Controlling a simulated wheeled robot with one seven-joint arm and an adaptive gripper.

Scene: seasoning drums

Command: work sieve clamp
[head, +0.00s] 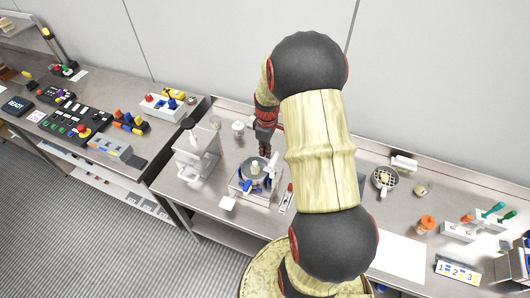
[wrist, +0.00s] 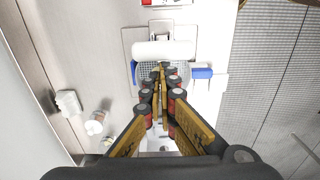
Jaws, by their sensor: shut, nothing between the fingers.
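The sieve unit (head: 262,163) stands on the metal bench in the head view, with a round dark top and a pale knob. Blue parts (head: 246,184) show low on its front and at its side. In the wrist view the grey mesh (wrist: 149,72) lies beneath a white cylinder (wrist: 163,50), and a blue clamp lever (wrist: 203,72) sticks out to the right. My gripper (wrist: 160,76) is shut and empty, its tips over the mesh, left of the blue lever. It also shows in the head view (head: 264,153) above the back of the unit. Contact cannot be told.
A grey box-shaped machine (head: 198,150) stands close on the left. A small red-tipped tool (head: 287,198) lies to the right. My arm hides the bench's middle.

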